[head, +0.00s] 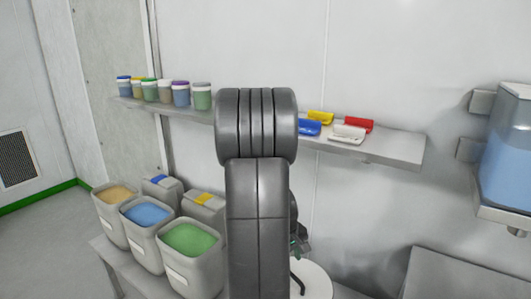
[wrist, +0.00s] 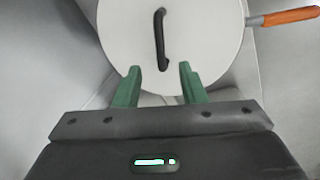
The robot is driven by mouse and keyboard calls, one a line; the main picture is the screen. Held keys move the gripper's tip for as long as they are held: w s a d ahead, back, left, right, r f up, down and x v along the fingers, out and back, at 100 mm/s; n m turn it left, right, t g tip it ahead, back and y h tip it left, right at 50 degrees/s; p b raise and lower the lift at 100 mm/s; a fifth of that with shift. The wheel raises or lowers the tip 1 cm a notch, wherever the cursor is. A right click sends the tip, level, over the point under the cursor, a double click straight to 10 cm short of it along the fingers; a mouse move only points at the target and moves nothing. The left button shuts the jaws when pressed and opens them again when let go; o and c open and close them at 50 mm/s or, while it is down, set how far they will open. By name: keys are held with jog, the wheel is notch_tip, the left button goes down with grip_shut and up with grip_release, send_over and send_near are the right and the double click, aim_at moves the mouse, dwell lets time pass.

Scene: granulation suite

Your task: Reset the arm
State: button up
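My gripper (wrist: 160,72) shows in the wrist view with its two green fingers apart and nothing between them. A round white lid (wrist: 205,45) with a black handle (wrist: 160,38) lies beyond the fingertips. In the head view my own dark grey arm stands upright in the middle and hides part of the shelf and most of the gripper. The white lid also shows at the bottom of the head view (head: 316,283), partly behind my arm.
A wall shelf (head: 395,150) holds several lidded jars (head: 181,95) at left and coloured scoops (head: 309,127) at right. Open bins of powder (head: 188,240) stand on a lower bench at left. A blue-filled tank (head: 507,160) hangs at right. An orange-handled tool (wrist: 290,17) lies near the lid.

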jog(key=f, duration=0.3)
jog(key=d+f, duration=0.1)
jog(key=f, duration=0.2)
jog(key=w+f, duration=0.1)
jog(key=f, duration=0.2)
jog(key=shift+d+f+b, duration=0.1)
jog(key=shift+d+b, duration=0.15)
jog(key=shift+b, duration=0.05)
jog(key=shift+r, duration=0.3)
notch_tip(320, 180, up, 13)
jog(key=s+a+p, duration=0.1)
jog(key=a, duration=0.1)
jog(key=f, duration=0.4)
jog(key=d+f, duration=0.1)
jog(key=f, duration=0.4)
jog(key=w+d+f+b, duration=0.1)
jog(key=f, duration=0.4)
notch_tip(320, 180, up, 7)
jog(key=p, duration=0.5)
jog(key=shift+r+p, duration=0.15)
jog(key=shift+p, duration=0.2)
